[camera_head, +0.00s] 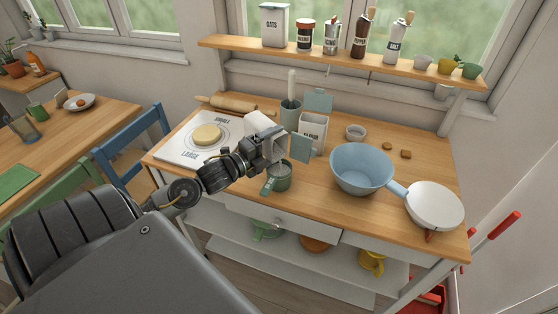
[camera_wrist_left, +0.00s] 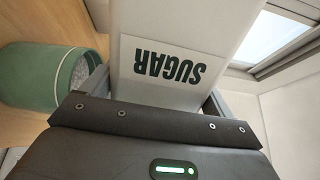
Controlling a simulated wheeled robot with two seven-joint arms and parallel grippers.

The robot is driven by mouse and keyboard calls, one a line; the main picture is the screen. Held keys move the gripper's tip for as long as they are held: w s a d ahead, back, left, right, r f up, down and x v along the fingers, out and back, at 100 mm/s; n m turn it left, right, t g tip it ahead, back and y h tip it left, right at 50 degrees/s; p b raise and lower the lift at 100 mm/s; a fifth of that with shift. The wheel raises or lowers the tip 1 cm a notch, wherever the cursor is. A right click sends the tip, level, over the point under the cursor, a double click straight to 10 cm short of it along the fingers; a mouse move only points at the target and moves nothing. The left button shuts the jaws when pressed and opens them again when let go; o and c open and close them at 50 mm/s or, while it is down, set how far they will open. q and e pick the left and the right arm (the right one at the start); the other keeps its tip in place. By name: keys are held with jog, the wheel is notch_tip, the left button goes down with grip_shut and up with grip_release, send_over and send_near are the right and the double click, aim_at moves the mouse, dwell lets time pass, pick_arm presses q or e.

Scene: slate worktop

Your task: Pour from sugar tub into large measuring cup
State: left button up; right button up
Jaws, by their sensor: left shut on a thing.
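The white sugar tub (camera_head: 258,124) is held tilted above the worktop. Its SUGAR label (camera_wrist_left: 170,62) reads upside down in the left wrist view. My left gripper (camera_head: 272,147) is shut on the tub. A green measuring cup (camera_head: 282,183) with a handle stands on the worktop just below the gripper. The cup also shows in the left wrist view (camera_wrist_left: 30,82), with pale grainy stuff inside. The tub's mouth is hidden, so I cannot tell whether sugar is flowing. My right gripper is not in view.
A grey-green flat panel (camera_head: 302,148) is close right of the gripper. Behind stand a white canister (camera_head: 313,128) and a green utensil pot (camera_head: 290,115). A blue bowl (camera_head: 362,168) and white pan (camera_head: 434,205) are right. A white board (camera_head: 180,150) lies left.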

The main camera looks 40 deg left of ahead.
aim_at(245, 134)
pick_arm(q)
jog(key=shift+d+m, duration=0.15)
jog(key=shift+m, duration=0.15)
dwell(0.9)
